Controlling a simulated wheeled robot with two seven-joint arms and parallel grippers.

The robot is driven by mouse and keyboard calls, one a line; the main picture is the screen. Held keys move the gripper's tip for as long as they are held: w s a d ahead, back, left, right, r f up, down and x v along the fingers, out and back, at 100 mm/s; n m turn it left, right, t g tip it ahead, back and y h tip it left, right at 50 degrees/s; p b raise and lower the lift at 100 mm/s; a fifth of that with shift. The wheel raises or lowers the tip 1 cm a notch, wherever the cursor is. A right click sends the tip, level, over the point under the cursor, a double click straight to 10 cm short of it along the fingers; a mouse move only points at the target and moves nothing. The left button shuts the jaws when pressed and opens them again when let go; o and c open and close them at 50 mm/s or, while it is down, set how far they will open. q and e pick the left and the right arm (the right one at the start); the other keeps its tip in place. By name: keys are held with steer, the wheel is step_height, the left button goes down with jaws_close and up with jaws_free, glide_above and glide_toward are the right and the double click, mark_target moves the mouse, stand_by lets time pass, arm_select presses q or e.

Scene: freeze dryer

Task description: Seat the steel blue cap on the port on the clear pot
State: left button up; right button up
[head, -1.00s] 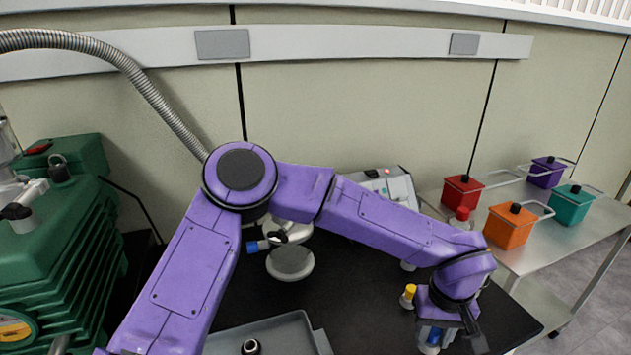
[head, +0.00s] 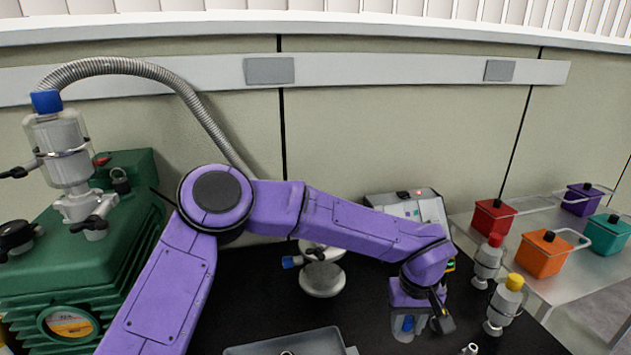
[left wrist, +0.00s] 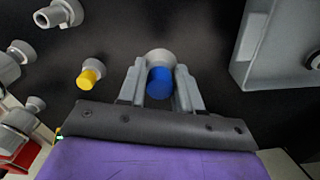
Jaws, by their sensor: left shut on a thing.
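My left gripper (head: 410,324) hangs low over the black bench, fingers down. It is shut on a blue cap (head: 407,325). In the left wrist view the blue cap (left wrist: 160,83) sits between the two fingers, with a pale round body (left wrist: 161,57) beyond it; I cannot tell whether they are joined. A clear jar (head: 60,150) with a blue top stands on the green machine at the left. I cannot tell which vessel carries the port. My right gripper is out of view.
A grey tray (head: 285,346) lies at the front, also at right in the left wrist view (left wrist: 246,45). A pale round stand (head: 322,279) is behind my arm. A grey instrument (head: 420,208) is at the back. Colored boxes stand on a steel cart (head: 478,224).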

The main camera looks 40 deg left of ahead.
arm_select(q)
steer(key=w+a+r+n+p, duration=0.4)
steer(key=a+r+n+p, duration=0.2)
steer(key=a+r+n, duration=0.8)
steer(key=w+a+r+n+p, duration=0.4)
steer(key=a+r+n+p, duration=0.25)
steer(key=a+n, duration=0.9)
steer(key=d+f+n+b, duration=0.2)
steer(key=f+b, duration=0.1)
steer(key=d+f+n+b, duration=0.1)
steer(key=f+b, duration=0.1)
steer(key=shift+w+d+n, duration=0.1)
steer(key=shift+w+n, duration=0.1)
steer(key=shift+n, duration=0.15)
steer(key=shift+r, duration=0.1)
steer(key=shift+f+b, duration=0.55)
steer(key=shift+f, duration=0.25)
